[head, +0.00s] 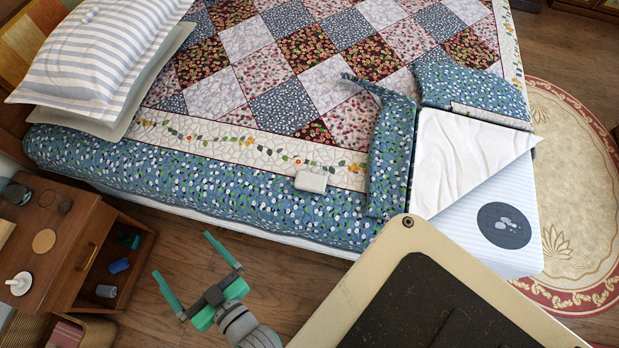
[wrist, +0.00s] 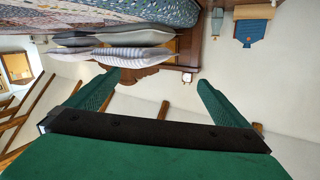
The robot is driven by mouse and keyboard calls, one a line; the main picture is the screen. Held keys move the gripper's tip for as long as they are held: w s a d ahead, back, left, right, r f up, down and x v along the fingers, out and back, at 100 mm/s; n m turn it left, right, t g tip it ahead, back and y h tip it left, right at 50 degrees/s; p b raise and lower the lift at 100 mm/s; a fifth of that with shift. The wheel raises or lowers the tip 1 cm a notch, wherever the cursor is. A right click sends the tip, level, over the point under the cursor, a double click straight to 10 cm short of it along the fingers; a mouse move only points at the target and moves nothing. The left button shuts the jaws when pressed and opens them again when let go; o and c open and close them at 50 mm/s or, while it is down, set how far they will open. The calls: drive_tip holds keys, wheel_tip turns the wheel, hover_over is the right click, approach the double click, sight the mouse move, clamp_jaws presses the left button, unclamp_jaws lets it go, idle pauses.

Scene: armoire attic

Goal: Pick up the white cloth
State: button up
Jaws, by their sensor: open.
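A small, folded, off-white cloth (head: 311,181) lies on the near edge of the bed, on the blue floral border of the quilt. I take it to be the white cloth. My gripper (head: 183,256) is open and empty, over the wooden floor between the bed and the nightstand, left of and nearer than the cloth in the head view. In the wrist view my gripper (wrist: 158,80) has its two green fingers spread with nothing between them. The cloth does not show in the wrist view.
An open-fronted wooden nightstand (head: 70,240) holds small items, lower left. A round rug (head: 575,150) lies at right.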

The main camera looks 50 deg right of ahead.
drive_tip(key=w+a+r+n+y, duration=0.1)
drive_tip(key=w+r+n+y, duration=0.3)
drive_tip(key=w+r+n, duration=0.6)
drive_tip(key=w+r+n+y, duration=0.45)
drive_tip(key=w+r, duration=0.25)
drive_tip(key=w, duration=0.7)
drive_tip(key=n+g+h, duration=0.8)
drive_tip(key=n+g, duration=0.3)
drive_tip(key=g, duration=0.6)
hover_over(311, 180)
wheel_tip(311, 180, down, 20)
drive_tip(key=f, duration=0.6)
drive_tip(key=shift+w+a+f, duration=0.15)
drive_tip(key=shift+a+f, duration=0.05)
drive_tip(key=shift+f, duration=0.1)
wheel_tip(311, 180, down, 4)
drive_tip(key=shift+d+f, duration=0.1)
drive_tip(key=c, duration=1.1)
